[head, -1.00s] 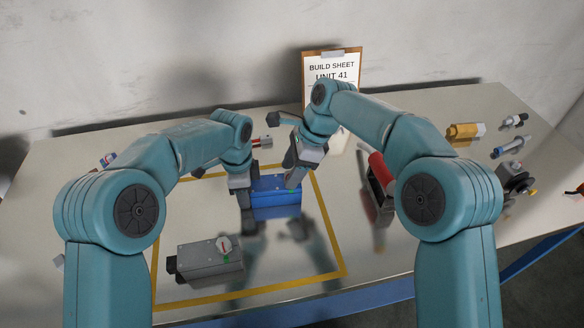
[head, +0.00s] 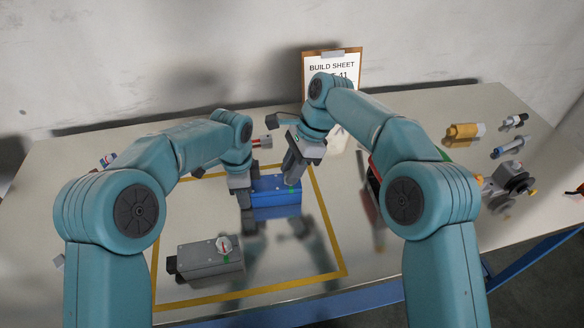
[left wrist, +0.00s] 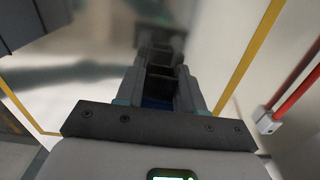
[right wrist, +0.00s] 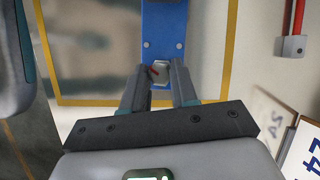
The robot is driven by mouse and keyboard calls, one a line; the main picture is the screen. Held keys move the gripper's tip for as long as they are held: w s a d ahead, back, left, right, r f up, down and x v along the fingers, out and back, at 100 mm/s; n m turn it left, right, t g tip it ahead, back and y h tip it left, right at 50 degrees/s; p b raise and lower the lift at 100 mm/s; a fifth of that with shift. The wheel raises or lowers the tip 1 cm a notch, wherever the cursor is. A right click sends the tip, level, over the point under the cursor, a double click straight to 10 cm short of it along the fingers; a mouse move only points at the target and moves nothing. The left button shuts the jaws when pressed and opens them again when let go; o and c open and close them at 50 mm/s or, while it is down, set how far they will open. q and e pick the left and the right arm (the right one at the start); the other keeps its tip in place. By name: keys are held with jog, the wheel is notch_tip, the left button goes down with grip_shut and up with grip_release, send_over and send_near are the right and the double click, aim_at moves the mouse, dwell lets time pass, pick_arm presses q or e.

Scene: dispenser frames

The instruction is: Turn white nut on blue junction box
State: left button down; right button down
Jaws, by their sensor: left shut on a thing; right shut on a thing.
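The blue junction box (head: 275,197) lies inside the yellow outline near the middle of the table. It also shows in the right wrist view (right wrist: 163,28). My left gripper (head: 243,197) is shut on the box at its left end; in the left wrist view its fingers (left wrist: 160,80) close around a dark part, with a little blue below. My right gripper (head: 292,178) reaches down to the box's right part. In the right wrist view its fingers (right wrist: 159,78) are shut on the white nut (right wrist: 161,70), which has a red mark. The head view hides the nut.
A grey box (head: 208,266) with a white dial stands at the front left inside the yellow outline (head: 325,215). A red-handled tool lies to the right, partly behind my right arm. Several parts, including a yellow cylinder (head: 462,131), lie far right. A clipboard (head: 345,62) stands behind.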

jog(key=n+g+h, duration=0.1)
jog(key=n, duration=0.3)
jog(key=shift+w+n, duration=0.1)
jog(key=shift+n, duration=0.2)
jog(key=shift+g, duration=0.3)
jog(key=c, duration=0.9)
grip_release()
jog(key=shift+o, duration=0.2)
